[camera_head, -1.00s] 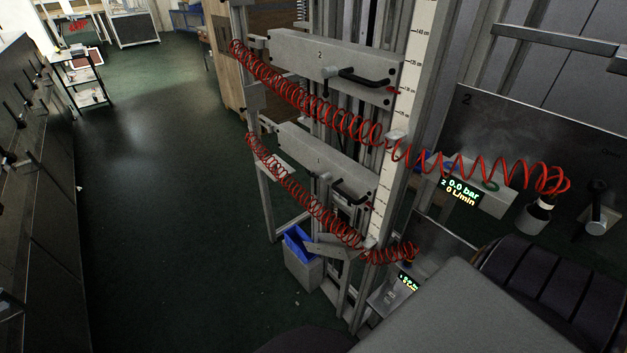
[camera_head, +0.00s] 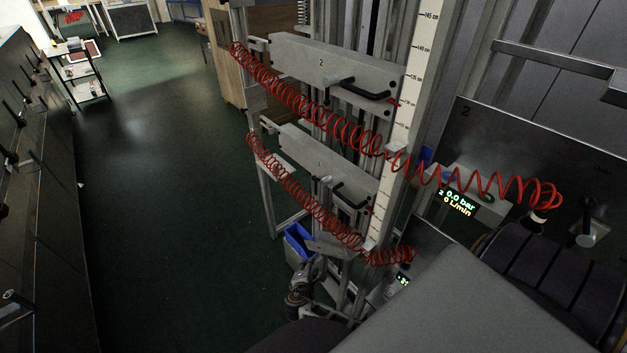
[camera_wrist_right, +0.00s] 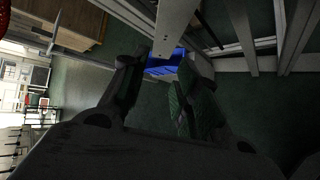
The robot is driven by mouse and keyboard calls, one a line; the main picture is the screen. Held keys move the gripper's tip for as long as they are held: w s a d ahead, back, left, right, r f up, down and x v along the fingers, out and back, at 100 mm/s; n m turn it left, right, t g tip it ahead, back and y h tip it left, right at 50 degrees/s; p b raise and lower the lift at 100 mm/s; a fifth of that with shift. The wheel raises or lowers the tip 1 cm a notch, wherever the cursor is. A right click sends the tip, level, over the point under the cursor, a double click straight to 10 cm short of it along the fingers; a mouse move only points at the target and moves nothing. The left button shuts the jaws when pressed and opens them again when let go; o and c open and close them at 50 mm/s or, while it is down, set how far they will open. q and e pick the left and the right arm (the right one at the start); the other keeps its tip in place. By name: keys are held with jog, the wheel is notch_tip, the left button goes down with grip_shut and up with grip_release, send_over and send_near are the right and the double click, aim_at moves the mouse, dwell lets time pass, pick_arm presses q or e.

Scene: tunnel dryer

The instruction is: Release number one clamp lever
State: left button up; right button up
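The number one plate (camera_head: 300,150) is the lower grey block on the upright frame. A black clamp lever (camera_head: 350,197) sticks out from its right half, partly behind the coiled red hose. My right gripper (camera_head: 305,272) is low beside the frame, below the number one plate and apart from its lever, near the bin with the blue liner. In the right wrist view my gripper (camera_wrist_right: 160,75) has its two dark fingers apart with nothing held between them. The lever cannot be made out there. My left gripper is not in view.
The number two plate (camera_head: 300,62) with a similar black lever sits above. Red coiled hoses (camera_head: 310,110) cross in front of both plates. A grey bin with a blue liner (camera_head: 298,240) stands at the frame's foot. The green floor (camera_head: 170,220) to the left is clear.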

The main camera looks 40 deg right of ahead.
jog(key=w+r+m+t+h+p, duration=0.25)
jog(key=r+h, duration=0.35)
jog(key=r, duration=2.3)
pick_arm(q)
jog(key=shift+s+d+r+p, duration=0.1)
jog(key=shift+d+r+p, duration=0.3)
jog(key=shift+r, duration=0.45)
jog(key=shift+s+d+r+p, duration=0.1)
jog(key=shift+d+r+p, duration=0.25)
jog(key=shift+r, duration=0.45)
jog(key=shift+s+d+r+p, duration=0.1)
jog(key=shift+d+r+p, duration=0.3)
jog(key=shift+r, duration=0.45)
pick_arm(e)
jog(key=x, duration=1.3)
jog(key=shift+w+n, duration=0.35)
jog(key=shift+w, duration=0.15)
jog(key=shift+a+r, duration=0.1)
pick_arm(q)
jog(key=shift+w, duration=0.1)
pick_arm(e)
grip_shut()
